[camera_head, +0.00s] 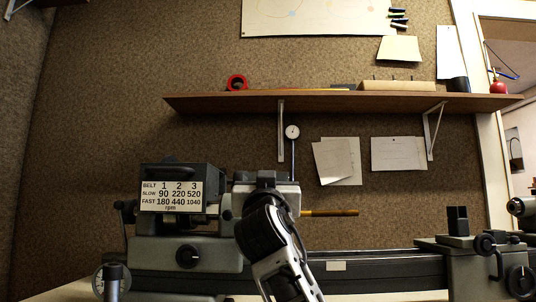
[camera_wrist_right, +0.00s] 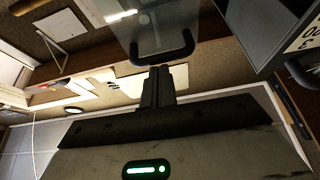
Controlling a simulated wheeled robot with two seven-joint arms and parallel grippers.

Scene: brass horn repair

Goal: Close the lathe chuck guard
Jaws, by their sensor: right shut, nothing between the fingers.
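The lathe (camera_head: 180,252) stands across the lower part of the head view, its headstock (camera_head: 155,180) with a belt-speed plate at left. In the right wrist view a clear, greyish panel with a dark rod-like edge, which looks like the chuck guard (camera_wrist_right: 155,30), lies just beyond my fingertips. My right gripper (camera_wrist_right: 160,72) is shut and empty, its tips close to the panel's lower edge; I cannot tell whether they touch. In the head view my right arm covers much of the chuck area, so the guard's angle is unclear there. My left gripper is out of view.
A brass-coloured rod (camera_head: 330,212) sticks out to the right of the chuck area. A dial gauge (camera_head: 292,132) stands upright behind it. The tailstock (camera_head: 480,265) is at the right end of the bed. A wooden shelf (camera_head: 340,103) runs along the wall above.

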